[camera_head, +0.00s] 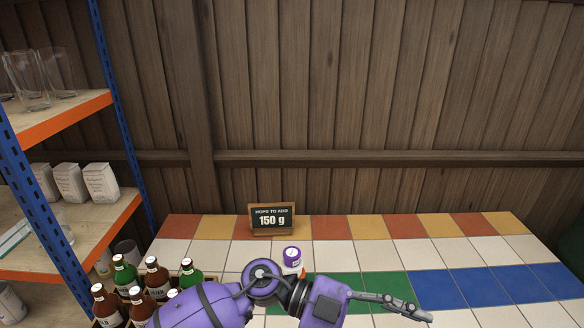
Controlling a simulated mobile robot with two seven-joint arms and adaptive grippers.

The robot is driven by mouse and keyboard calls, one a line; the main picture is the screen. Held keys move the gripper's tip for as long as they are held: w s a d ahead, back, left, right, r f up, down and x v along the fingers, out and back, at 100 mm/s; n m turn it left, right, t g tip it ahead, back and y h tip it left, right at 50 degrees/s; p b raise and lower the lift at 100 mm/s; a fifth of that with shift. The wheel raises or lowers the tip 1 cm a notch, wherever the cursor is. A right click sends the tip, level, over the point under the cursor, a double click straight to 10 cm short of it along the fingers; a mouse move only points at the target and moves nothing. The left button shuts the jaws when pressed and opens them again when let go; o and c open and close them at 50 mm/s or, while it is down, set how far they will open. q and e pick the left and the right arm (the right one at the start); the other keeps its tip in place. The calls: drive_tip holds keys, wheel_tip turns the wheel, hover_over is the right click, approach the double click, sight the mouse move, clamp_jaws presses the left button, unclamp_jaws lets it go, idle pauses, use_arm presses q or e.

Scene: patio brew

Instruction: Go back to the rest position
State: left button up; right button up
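My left arm comes in from the lower left and bends over the tiled counter (333,255). My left gripper (415,311) points right, low over the front part of the counter. It is seen side-on, so I cannot tell whether its fingers are open or shut, and I see nothing held in it. My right gripper is not in view.
A small purple-lidded container (292,254) stands just behind my arm, partly hidden. A sign (271,219) reading "HOPS TO ADD 150 g" stands behind it. Several bottles (157,277) stand at the lower left, beside the shelf (75,243). The counter's right side is clear.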

use_arm(q)
drive_tip(key=w+a+n+t+h, duration=0.55)
drive_tip(key=w+n+t, duration=0.25)
drive_tip(key=n+t, duration=0.45)
drive_tip(key=w+a+f+n+t+y, duration=0.2)
drive_tip(key=a+f+n+t+y, duration=0.8)
drive_tip(key=a+f+y, duration=0.3)
drive_tip(key=s+a+f+n+g+y, duration=0.3)
drive_tip(key=s+a+f+n+y, duration=0.3)
drive_tip(key=a+f, duration=0.6)
drive_tip(key=s+a+f+g+y, duration=0.1)
drive_tip(key=s+a+f+g, duration=0.1)
drive_tip(key=s+f, duration=0.3)
drive_tip(key=s+a+f+g, duration=0.2)
drive_tip(key=s+f, duration=0.3)
drive_tip(key=s, duration=0.5)
drive_tip(key=shift+a+y, duration=0.35)
drive_tip(key=shift+a, duration=0.5)
drive_tip(key=shift+s+f, duration=0.1)
